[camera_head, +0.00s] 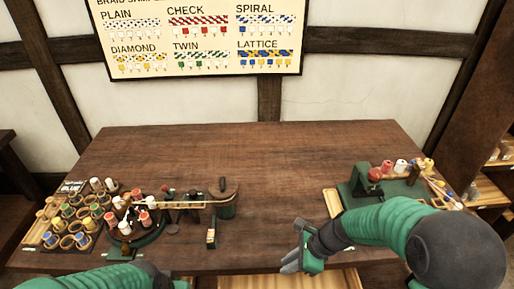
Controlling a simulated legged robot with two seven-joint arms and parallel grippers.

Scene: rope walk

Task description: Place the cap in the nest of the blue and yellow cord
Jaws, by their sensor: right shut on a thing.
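My right gripper (290,264) is low over the table's front edge, right of centre. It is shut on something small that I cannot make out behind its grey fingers. I cannot pick out the cap for certain. At the right end, coloured cords (440,188) lie beside a green stand (358,186) with red, white and yellow pieces; which cord is blue and yellow is too small to tell. My left arm crosses the bottom left edge, and its gripper is out of the picture.
A rack (40,236) of coloured bobbins in round holders fills the left front of the wooden table (270,160). A round green stand with bobbins (124,227) and a long wooden arm (226,197) is beside it. A braid chart (200,40) hangs behind. The table's middle is clear.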

